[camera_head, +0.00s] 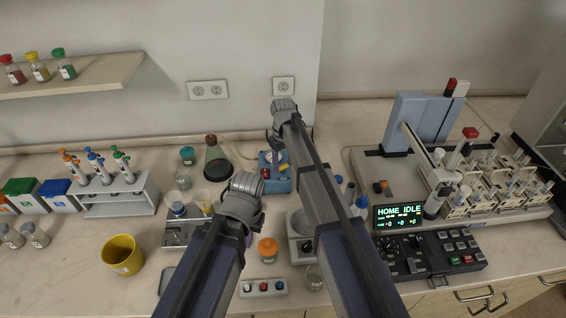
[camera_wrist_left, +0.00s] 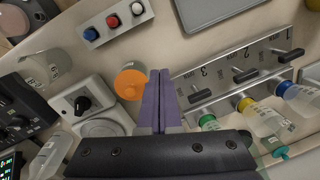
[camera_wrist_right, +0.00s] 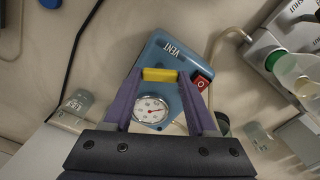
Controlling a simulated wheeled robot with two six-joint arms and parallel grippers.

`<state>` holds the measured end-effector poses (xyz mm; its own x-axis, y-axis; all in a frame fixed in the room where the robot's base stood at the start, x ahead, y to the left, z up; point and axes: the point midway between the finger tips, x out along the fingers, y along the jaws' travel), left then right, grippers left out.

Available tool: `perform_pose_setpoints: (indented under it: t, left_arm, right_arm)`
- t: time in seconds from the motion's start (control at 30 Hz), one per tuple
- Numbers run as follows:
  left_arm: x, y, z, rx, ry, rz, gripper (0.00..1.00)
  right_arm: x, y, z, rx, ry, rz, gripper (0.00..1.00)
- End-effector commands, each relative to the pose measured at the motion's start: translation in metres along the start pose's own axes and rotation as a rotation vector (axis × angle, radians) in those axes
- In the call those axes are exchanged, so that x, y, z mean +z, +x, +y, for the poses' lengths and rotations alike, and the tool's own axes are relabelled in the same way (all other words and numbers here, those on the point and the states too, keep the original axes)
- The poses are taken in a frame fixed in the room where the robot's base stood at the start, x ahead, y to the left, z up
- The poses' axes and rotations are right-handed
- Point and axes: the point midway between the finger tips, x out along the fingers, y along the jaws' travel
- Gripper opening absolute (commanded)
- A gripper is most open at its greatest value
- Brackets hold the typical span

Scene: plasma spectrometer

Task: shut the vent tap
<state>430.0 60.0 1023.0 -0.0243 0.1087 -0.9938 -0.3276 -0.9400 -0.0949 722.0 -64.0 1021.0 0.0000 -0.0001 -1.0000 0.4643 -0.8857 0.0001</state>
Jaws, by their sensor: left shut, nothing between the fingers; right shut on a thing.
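The vent tap is a yellow bar handle (camera_wrist_right: 160,75) on a blue box (camera_wrist_right: 158,52) marked VENT. The box carries a round dial gauge (camera_wrist_right: 150,108) and a red rocker switch (camera_wrist_right: 201,82). In the right wrist view the yellow bar lies crosswise, with a finger of my right gripper (camera_wrist_right: 161,77) at each end, shut on it. In the head view the blue box (camera_head: 284,185) stands near the wall, partly hidden by my right arm. My left gripper (camera_wrist_left: 159,73) is shut and empty, beside an orange-capped jar (camera_wrist_left: 130,82).
A metal manifold (camera_wrist_left: 228,75) with dark levers and several capped bottles sits near my left gripper. A three-button strip (camera_head: 263,287) is in front. A flask (camera_head: 217,163) stands left of the blue box. The spectrometer's autosampler (camera_head: 375,170) is at right.

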Motion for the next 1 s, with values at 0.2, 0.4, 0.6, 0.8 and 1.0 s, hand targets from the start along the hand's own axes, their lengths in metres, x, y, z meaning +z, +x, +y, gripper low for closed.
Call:
perform_pose_setpoints:
  t: [0.2,0.4,0.6,0.8,1.0]
  left_arm:
    - [0.0000,0.0000,0.0000,0.000,0.000,0.000,0.00]
    - [0.0000,0.0000,0.0000,0.000,0.000,0.000,0.00]
    - [0.0000,0.0000,0.0000,0.000,0.000,0.000,0.00]
    - [0.0000,0.0000,0.0000,0.000,0.000,0.000,0.00]
    - [0.0000,0.0000,0.0000,0.000,0.000,0.000,0.00]
  right_arm:
    - [0.0000,0.0000,0.0000,0.000,0.188,0.000,0.02]
    - [0.0000,0.0000,0.0000,0.000,0.328,0.000,0.02]
    - [0.0001,0.0000,0.0000,0.000,0.426,0.000,0.02]
    - [0.0000,0.0000,0.0000,0.000,0.479,0.000,0.02]
    - [0.0000,0.0000,0.0000,0.000,0.498,0.000,0.02]
